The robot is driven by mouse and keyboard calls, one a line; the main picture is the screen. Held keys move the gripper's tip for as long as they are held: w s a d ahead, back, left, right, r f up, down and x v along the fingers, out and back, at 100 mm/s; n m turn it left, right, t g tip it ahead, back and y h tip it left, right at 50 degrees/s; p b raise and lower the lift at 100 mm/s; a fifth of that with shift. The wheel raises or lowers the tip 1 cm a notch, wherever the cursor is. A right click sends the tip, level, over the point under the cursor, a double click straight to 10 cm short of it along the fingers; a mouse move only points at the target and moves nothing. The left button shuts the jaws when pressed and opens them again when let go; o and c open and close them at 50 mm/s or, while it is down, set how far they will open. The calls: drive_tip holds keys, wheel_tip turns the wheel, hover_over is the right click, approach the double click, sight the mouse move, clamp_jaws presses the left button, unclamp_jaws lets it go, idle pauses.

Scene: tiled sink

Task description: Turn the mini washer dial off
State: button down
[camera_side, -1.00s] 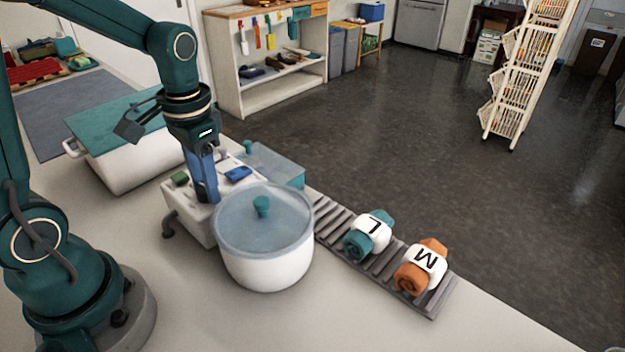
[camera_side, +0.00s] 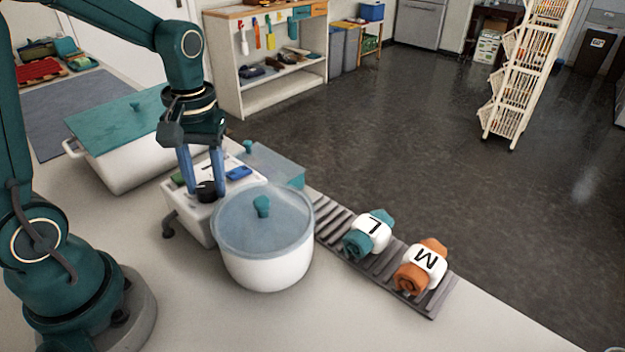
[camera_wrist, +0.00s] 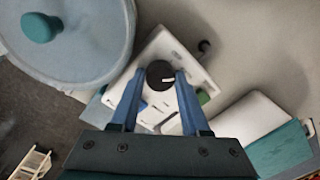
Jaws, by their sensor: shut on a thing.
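The mini washer (camera_side: 212,215) is a small white box with a black dial on its top panel. The dial (camera_side: 206,190) is round, and in the wrist view the dial (camera_wrist: 160,75) shows a white pointer mark toward the right. My gripper (camera_side: 205,186) has two blue fingers, one on each side of the dial, shut on it. The wrist view shows my gripper (camera_wrist: 157,77) with its fingertips at the dial's left and right edges. A blue button (camera_side: 239,173) and a green one (camera_wrist: 203,97) sit on the panel.
A round tub with a clear lid (camera_side: 262,240) stands close to the washer's right. A white bin with a teal lid (camera_side: 120,160) stands at its left. Rolled teal (camera_side: 369,233) and orange (camera_side: 421,264) towels lie on a grey rack. The front counter is clear.

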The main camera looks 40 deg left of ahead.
sight(210, 186)
drive_tip(key=n, duration=0.4)
drive_tip(key=shift+n, duration=0.3)
drive_tip(key=shift+w+n, duration=0.1)
drive_tip(key=shift+n, duration=1.5)
drive_tip(key=shift+a+n, duration=0.1)
drive_tip(key=shift+n, duration=0.2)
drive_tip(key=shift+c, duration=1.9)
unclamp_jaws()
drive_tip(key=shift+w+r, duration=0.15)
drive_tip(key=shift+r, duration=2.45)
